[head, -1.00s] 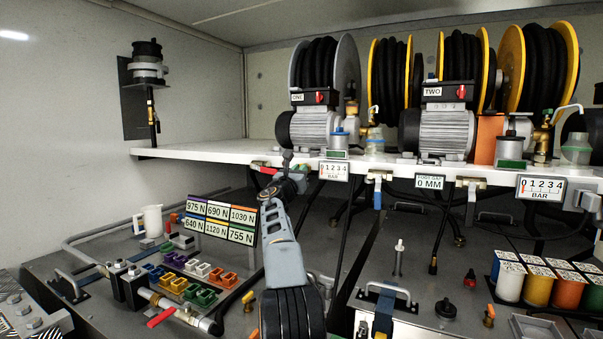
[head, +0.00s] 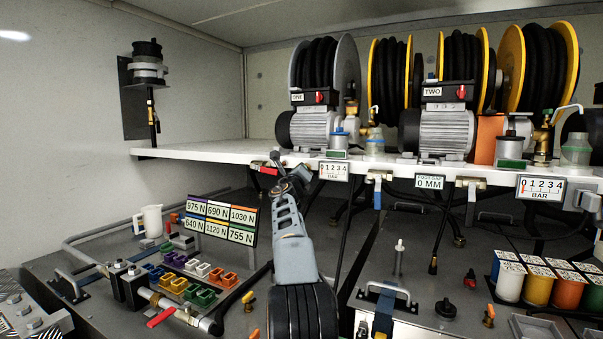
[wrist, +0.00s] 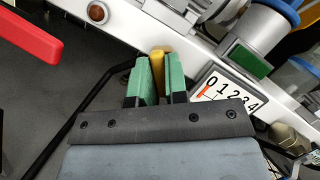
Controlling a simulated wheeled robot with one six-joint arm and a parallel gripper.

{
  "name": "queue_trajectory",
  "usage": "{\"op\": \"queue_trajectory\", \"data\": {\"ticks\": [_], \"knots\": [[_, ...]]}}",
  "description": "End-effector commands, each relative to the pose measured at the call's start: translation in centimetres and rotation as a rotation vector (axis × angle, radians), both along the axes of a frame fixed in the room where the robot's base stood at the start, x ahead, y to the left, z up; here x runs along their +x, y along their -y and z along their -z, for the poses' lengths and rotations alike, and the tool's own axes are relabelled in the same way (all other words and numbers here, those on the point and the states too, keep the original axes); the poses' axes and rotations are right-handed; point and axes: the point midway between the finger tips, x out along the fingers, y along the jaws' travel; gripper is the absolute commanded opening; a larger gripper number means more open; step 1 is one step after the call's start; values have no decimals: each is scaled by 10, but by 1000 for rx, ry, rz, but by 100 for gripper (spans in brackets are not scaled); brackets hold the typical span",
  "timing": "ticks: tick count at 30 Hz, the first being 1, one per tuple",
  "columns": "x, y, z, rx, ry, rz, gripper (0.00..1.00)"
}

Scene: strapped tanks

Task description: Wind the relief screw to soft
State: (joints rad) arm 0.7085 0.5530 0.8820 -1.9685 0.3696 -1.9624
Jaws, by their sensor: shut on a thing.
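My gripper (wrist: 157,82) shows in the wrist view with its two green fingers shut on a brass-yellow piece, which looks like the relief screw (wrist: 157,57). The fingers hide its lower part. In the head view my gripper (head: 277,160) is at the shelf's front edge, below the pump marked ONE (head: 312,127); the screw cannot be made out there. A white gauge marked 0 to 4 BAR (head: 334,171) hangs just to the right. It also shows in the wrist view (wrist: 228,92), with a red needle near 0.
A red lever (wrist: 28,40) lies left of the fingers in the wrist view. The white shelf (head: 200,150) carries pumps and hose reels (head: 390,82). A force display board (head: 222,218) stands on the bench left of my arm. Black hoses hang under the shelf.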

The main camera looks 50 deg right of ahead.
Motion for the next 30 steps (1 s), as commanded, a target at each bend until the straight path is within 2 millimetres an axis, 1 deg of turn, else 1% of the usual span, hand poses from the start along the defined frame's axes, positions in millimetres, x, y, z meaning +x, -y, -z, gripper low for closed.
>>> {"op": "queue_trajectory", "data": {"ticks": [3,6,15,16,24,25,30], "knots": [[0,0,-1,-26,-89,0,0],[0,0,0,-38,-133,0,0],[0,0,0,-45,-154,0,0],[0,0,0,-45,-154,0,15],[0,0,0,-44,-153,0,41],[0,0,0,-45,-153,0,44],[0,0,0,-45,-153,0,44]]}}
